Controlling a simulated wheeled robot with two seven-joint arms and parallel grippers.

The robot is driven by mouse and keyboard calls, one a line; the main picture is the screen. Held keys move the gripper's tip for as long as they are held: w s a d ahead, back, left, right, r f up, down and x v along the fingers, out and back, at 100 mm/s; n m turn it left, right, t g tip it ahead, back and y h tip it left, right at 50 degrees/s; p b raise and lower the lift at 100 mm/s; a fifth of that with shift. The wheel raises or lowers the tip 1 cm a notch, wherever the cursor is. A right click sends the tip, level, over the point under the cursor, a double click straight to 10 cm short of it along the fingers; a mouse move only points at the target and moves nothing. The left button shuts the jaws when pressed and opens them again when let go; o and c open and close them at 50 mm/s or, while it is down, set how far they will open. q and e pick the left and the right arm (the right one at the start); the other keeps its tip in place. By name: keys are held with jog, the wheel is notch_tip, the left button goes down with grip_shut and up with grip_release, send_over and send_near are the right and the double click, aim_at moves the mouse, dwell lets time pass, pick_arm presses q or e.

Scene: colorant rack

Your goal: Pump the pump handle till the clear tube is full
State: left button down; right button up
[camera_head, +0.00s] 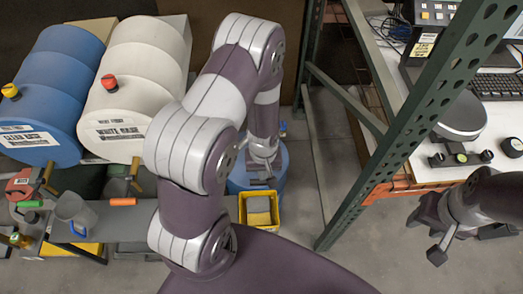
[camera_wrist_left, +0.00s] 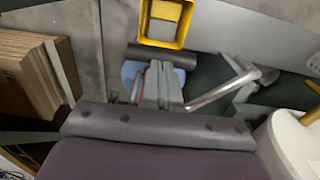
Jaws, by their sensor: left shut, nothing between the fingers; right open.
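My left gripper (camera_head: 262,170) is shut and empty, pointing down above a blue drum (camera_head: 278,176). In the left wrist view its fingers (camera_wrist_left: 163,72) are together, close to a dark cylindrical bar (camera_wrist_left: 165,53). A bent silver rod (camera_wrist_left: 222,92) lies to the right of the fingers there; I cannot tell whether it is the pump handle. Dispensers with an orange grip (camera_head: 123,201) and a green grip (camera_head: 28,204) stand at the left of the head view. I cannot make out the clear tube. My right gripper (camera_head: 432,228) is open and empty, low at the right.
A blue barrel (camera_head: 55,85) and a white barrel (camera_head: 137,88) lie at the upper left. A yellow bin (camera_head: 277,213) sits near the blue drum. A grey cup (camera_head: 75,213) stands at the left. A green rack post (camera_head: 425,125) rises between the arms, beside a white workbench (camera_head: 480,145).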

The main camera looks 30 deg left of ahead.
pick_arm(q)
notch_tip(320, 180, down, 7)
jog(key=b, duration=0.5)
dwell(5.3)
notch_tip(320, 180, up, 15)
jog(key=p, duration=1.2)
jog(key=shift+f+p, duration=0.2)
jog(key=shift+p, duration=0.2)
jog(key=shift+f, duration=0.2)
